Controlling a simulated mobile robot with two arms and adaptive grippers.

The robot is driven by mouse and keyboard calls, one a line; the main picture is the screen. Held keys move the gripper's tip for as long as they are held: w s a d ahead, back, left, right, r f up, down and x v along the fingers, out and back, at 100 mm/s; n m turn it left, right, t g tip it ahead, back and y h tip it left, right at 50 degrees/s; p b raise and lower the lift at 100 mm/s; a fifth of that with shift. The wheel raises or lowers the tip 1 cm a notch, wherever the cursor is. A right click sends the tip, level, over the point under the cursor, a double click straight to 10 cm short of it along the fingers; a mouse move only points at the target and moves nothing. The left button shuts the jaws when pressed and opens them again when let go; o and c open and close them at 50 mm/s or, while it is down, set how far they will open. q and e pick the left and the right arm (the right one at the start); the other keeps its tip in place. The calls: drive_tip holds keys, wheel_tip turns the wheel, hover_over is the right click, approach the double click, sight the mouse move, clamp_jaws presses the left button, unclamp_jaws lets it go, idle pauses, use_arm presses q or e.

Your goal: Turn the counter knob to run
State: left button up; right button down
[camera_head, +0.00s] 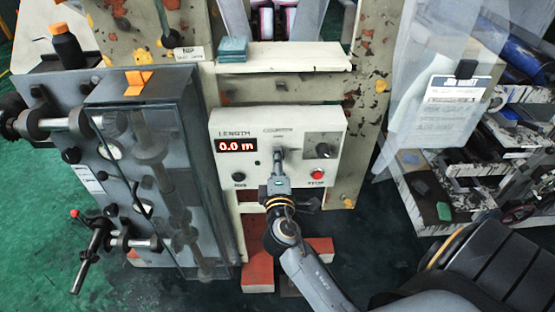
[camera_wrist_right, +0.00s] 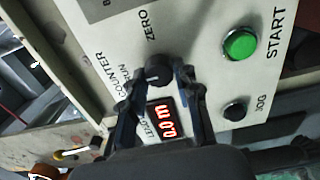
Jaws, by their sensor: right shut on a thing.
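The cream counter panel (camera_head: 225,128) faces me in the head view, with a red LENGTH display (camera_head: 230,145) reading 0.0 m. My right gripper (camera_head: 278,158) reaches up to the panel's middle and hides the counter knob there. In the right wrist view the dark round counter knob (camera_wrist_right: 157,69) sits between the fingertips of my right gripper (camera_wrist_right: 158,76), which is shut on it. The labels COUNTER, RUN and ZERO are printed beside the knob. I cannot tell surely which label its mark points to. My left gripper is not in view.
A green START button (camera_wrist_right: 240,44) and a black JOG button (camera_wrist_right: 235,110) are close to the knob. A glass-covered grey cabinet (camera_head: 140,160) stands at the left.

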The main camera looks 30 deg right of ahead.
drive_tip(key=shift+r, duration=0.1)
drive_tip(key=c, duration=1)
unclamp_jaws()
drive_tip(key=v, duration=1.2)
drive_tip(key=shift+d, duration=0.1)
